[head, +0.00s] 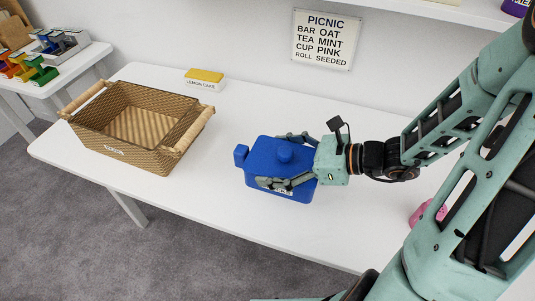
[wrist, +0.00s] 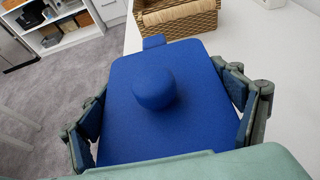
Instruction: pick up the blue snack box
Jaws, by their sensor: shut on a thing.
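The blue snack box (head: 265,165) has a round knob on top and a small tab on its left side. It is over the white table's middle in the head view. It fills the middle of the wrist view (wrist: 150,120). My gripper (head: 280,161) reaches in from the right, with one finger along the box's far side and one along its near side. It is shut on the box. In the wrist view my gripper (wrist: 165,118) has its pads against both sides. I cannot tell if the box's underside touches the table.
A brown basket (head: 154,101) with wooden handles stands open and empty on the left of the white table (head: 200,215). A yellow lemon cake box (head: 203,80) lies behind it. A sign (head: 325,40) hangs on the wall. A pink thing (head: 424,212) is partly hidden behind my arm.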

